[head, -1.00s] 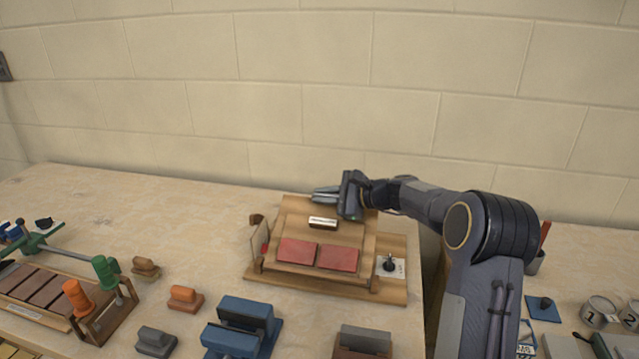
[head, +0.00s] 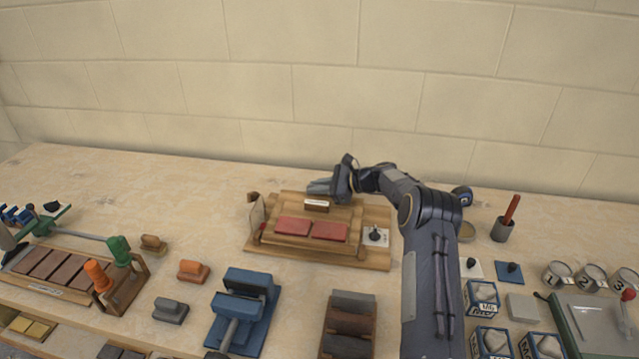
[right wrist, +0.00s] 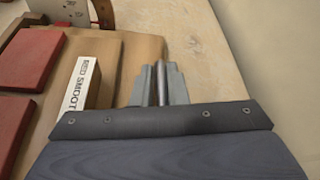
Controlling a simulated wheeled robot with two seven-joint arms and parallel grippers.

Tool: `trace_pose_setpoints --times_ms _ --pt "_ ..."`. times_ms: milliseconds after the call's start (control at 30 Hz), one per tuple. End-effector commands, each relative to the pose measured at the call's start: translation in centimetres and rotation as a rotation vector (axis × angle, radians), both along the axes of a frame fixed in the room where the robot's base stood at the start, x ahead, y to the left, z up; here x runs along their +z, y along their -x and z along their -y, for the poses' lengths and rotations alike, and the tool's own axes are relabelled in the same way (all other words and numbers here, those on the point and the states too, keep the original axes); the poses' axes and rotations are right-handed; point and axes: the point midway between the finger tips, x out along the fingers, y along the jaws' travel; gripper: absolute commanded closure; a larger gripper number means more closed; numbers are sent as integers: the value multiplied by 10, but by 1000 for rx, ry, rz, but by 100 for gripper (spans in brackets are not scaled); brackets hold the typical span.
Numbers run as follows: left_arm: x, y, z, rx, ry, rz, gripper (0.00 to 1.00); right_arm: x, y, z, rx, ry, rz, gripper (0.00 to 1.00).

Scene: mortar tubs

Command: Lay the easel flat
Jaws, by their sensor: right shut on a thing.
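The easel is a wooden board (head: 279,214) on a wooden base (head: 362,264), in the middle of the bench in the head view. Two red tiles (head: 293,225) lie on the board, with a small white-faced labelled block (head: 317,204) above them. The board looks low over its base; I cannot tell whether it touches it. My right gripper (head: 321,187) is at the board's far edge. In the right wrist view its fingers (right wrist: 160,84) are close together over the board's edge (right wrist: 128,62), beside the labelled block (right wrist: 82,88). My left gripper is not in view.
A small panel with a black knob (head: 376,235) sits right of the board. Blue (head: 243,302) and brown (head: 349,325) holders stand in front. A rack with orange and green knobs (head: 118,285) is at left. Numbered cups (head: 592,276) stand at right.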

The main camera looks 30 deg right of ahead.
Motion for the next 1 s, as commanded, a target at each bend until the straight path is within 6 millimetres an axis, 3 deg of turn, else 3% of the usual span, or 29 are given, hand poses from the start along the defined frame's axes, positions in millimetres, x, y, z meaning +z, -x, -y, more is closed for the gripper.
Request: trace_pose_setpoints --times_ms 200,800,833,1000 --pt "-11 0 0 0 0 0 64 -10 -3 7 -12 13 9 100" --pt "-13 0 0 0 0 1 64 -16 -3 8 -12 14 6 100" --pt "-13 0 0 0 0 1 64 -16 -3 8 -12 14 6 85" --pt "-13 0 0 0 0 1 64 -16 -3 7 -10 13 5 67"
